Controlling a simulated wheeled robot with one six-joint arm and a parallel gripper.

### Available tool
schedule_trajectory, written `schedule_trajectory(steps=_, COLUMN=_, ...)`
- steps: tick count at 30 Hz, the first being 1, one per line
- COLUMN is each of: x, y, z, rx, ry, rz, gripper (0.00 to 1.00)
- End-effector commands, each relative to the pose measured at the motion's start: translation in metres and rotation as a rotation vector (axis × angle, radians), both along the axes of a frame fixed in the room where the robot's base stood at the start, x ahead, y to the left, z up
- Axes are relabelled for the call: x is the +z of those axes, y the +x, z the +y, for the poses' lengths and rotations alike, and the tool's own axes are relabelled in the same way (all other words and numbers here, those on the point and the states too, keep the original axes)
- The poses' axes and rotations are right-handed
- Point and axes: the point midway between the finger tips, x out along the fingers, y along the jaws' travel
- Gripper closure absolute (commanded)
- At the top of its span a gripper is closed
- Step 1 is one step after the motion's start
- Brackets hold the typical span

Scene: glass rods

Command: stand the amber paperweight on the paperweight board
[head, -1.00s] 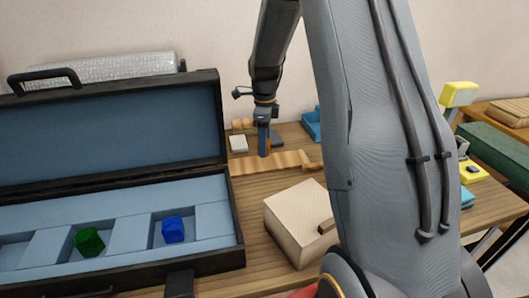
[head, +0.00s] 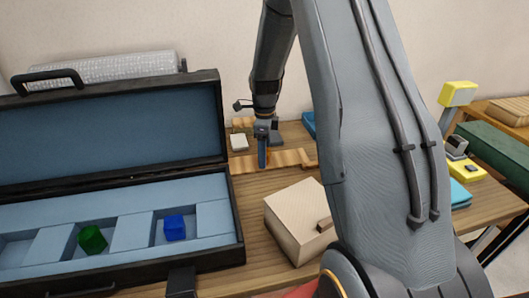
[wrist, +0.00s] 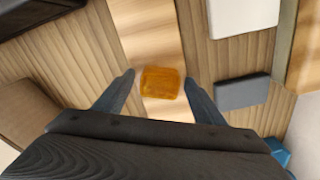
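The amber paperweight (wrist: 160,82) is a small translucent orange block. In the wrist view it appears over the pale wooden board (wrist: 130,20), between my gripper's two fingers (wrist: 158,80), with a narrow gap on each side. My gripper is open around it. In the head view my gripper (head: 263,157) points down at the board (head: 290,158), and its finger hides most of the paperweight. I cannot tell for sure whether the paperweight's underside touches the board.
An open black case (head: 222,120) with blue lining holds a green block (head: 92,238) and a blue block (head: 174,228). A pale box (head: 298,220) stands in front of the board. A white block (wrist: 243,15) and a dark grey block (wrist: 242,92) lie to its right in the wrist view.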

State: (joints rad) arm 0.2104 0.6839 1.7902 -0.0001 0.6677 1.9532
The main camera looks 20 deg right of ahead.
Motion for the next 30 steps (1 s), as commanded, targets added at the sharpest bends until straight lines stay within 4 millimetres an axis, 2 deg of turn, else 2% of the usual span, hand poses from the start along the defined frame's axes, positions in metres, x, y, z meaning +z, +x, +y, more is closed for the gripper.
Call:
schedule_trajectory(steps=5, x=0.001, y=0.0, z=0.0, rx=0.0, ry=0.0, rz=0.0, gripper=0.36)
schedule_trajectory(steps=10, x=0.014, y=0.002, z=0.0, rx=0.0, ry=-0.001, rz=-0.004, gripper=0.36)
schedule_trajectory(steps=24, x=0.101, y=0.001, z=0.0, rx=0.0, ry=-0.001, rz=-0.004, gripper=0.36)
schedule_trajectory(steps=30, x=0.12, y=0.001, z=0.0, rx=0.0, ry=0.0, rz=-0.002, gripper=0.36)
